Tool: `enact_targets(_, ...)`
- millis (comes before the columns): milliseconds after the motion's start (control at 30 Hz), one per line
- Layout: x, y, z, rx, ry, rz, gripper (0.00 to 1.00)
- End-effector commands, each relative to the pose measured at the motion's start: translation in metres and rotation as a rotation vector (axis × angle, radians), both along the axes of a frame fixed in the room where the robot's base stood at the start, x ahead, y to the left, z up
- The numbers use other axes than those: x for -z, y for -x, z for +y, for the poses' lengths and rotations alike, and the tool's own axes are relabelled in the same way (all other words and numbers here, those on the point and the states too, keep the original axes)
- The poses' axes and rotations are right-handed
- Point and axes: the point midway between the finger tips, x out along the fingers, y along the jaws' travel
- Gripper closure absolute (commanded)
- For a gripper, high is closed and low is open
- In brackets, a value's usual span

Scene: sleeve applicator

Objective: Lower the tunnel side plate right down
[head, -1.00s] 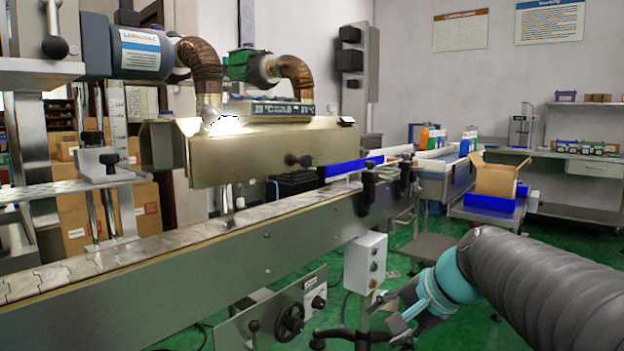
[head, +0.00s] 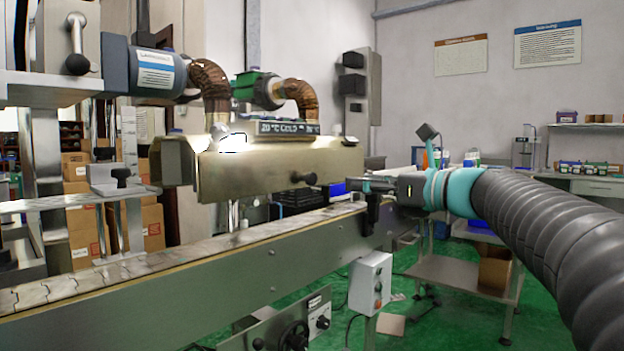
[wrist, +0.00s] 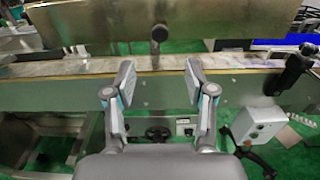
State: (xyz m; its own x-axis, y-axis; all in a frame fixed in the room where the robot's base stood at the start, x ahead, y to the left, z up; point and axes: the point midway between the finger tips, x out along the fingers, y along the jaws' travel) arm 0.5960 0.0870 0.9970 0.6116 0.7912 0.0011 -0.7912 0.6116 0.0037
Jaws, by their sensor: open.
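The tunnel side plate (head: 265,172) is a long brass-coloured metal panel hanging above the conveyor under the two hose-fed heaters. A dark round knob (head: 309,178) sticks out low on its face. In the wrist view the plate (wrist: 190,18) fills the top, with the knob (wrist: 159,33) near the middle on a short dark stem. A gap shows between the plate's lower edge and the conveyor belt (head: 200,246). My gripper (head: 352,184) is to the right of the knob in the head view. In the wrist view my gripper (wrist: 159,78) is open and empty, its fingers apart below the knob and not touching it.
A grey control box (head: 370,284) hangs below the conveyor. A dark rail clamp (head: 370,213) stands on the conveyor edge near my gripper. A handwheel (head: 295,336) sits lower down.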

Motion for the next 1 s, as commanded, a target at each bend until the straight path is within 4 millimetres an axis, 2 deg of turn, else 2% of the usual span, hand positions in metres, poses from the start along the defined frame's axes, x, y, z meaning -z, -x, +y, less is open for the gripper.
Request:
enact_targets(400,0.001,-0.047,0.060,0.000,0.003,0.000,0.46)
enact_targets(600,0.000,-0.065,0.082,0.002,0.002,-0.001,0.46)
enact_targets(800,0.000,-0.074,0.093,0.004,0.003,-0.002,0.46)
enact_targets(1000,0.000,-0.075,0.095,0.004,0.003,-0.003,0.46)
